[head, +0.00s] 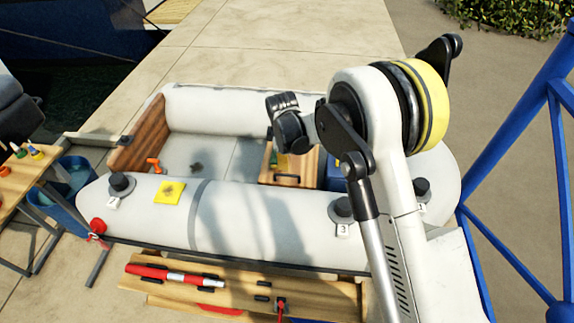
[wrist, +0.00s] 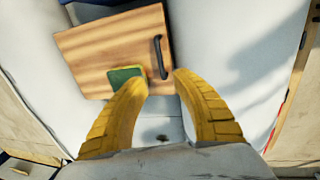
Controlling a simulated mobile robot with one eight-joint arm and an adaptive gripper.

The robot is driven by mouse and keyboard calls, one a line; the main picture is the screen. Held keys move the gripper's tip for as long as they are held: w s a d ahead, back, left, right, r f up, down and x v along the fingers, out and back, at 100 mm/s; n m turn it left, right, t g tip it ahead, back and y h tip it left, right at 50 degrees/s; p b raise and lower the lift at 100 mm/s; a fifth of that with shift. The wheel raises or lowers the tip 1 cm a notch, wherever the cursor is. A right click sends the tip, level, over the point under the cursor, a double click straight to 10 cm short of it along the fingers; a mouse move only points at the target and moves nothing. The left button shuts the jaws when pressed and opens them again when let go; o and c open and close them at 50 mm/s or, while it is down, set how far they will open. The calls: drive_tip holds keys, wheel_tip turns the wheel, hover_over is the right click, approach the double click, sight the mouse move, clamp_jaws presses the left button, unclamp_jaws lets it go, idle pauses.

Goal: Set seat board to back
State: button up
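The seat board (head: 306,168) is a light wooden panel with a black handle (head: 287,177), inside the grey inflatable boat, right of its middle. In the wrist view the board (wrist: 95,50) lies ahead of my gripper, slightly turned, with the handle (wrist: 161,57) near its right edge. A green pad with a yellow edge (wrist: 124,77) lies on the board by the left fingertip. My gripper (wrist: 164,86) is open, with its yellow fingers apart and nothing seen between them. The fingertips point at the handle's near end; I cannot tell whether they touch. In the head view my arm partly hides this area.
The boat's tubes (head: 262,215) surround the floor, with a brown transom (head: 139,140) at left. A blue box (head: 333,174) stands right of the board. An orange item (head: 154,165) lies near the transom. A yellow cloth (head: 169,193) lies on the near tube.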

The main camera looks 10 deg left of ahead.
sight(286, 175)
drive_tip(key=f+b, duration=0.1)
drive_tip(key=f, duration=0.2)
drive_tip(key=w+f+b, duration=0.1)
drive_tip(key=f, duration=0.2)
drive_tip(key=f+b, duration=0.2)
drive_tip(key=f, duration=0.2)
drive_tip(key=shift+w, duration=0.4)
clamp_jaws()
